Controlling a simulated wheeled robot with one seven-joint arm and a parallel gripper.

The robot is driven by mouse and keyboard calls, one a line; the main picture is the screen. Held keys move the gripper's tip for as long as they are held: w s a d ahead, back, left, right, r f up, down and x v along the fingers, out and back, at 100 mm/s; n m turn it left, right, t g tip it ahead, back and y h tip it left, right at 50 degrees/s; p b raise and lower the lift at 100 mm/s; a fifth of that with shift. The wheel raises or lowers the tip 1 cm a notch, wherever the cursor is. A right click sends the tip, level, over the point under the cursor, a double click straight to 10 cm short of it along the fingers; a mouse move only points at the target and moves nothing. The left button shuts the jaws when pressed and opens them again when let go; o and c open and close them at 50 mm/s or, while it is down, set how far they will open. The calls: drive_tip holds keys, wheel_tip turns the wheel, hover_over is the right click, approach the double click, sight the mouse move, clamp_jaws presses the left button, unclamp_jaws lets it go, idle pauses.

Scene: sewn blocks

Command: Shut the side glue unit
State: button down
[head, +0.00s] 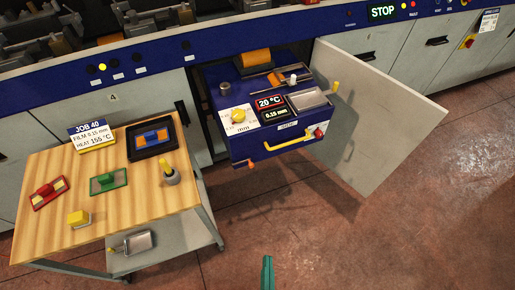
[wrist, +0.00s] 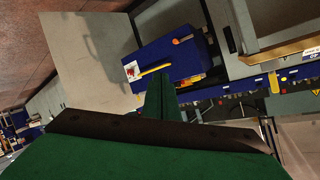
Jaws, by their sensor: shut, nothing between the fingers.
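The side glue unit (head: 270,147) is a blue box standing out of an open bay in the machine front. Its top carries a yellow dial (head: 239,116), a display reading 20 °C and 0.15 mm, and a metal tray (head: 307,99). A yellow handle (head: 295,140) runs across its front. The unit also shows in the wrist view (wrist: 178,55), with its handle (wrist: 156,69). My gripper (head: 268,262) is at the bottom of the head view, well apart from the unit. In the wrist view my green fingers (wrist: 163,90) are together and empty.
A grey door (head: 385,120) stands open to the right of the unit. A wooden-topped cart (head: 130,215) with a job card, coloured tools and a yellow block stands at left, close to the bay. The red floor (head: 330,235) before the unit is clear.

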drive_tip(key=w+d+f+m+g+y, duration=0.1)
drive_tip(key=w+d+f+m, duration=0.1)
drive_tip(key=w+f+m, duration=0.7)
drive_tip(key=m+t+y, duration=0.4)
drive_tip(key=m+y, duration=0.2)
drive_tip(key=m, duration=1.1)
approach(258, 145)
drive_tip(key=x, duration=0.6)
drive_tip(key=shift+w+a+r, duration=0.15)
drive_tip(key=shift+w+r, duration=0.05)
drive_tip(key=shift+w, duration=0.05)
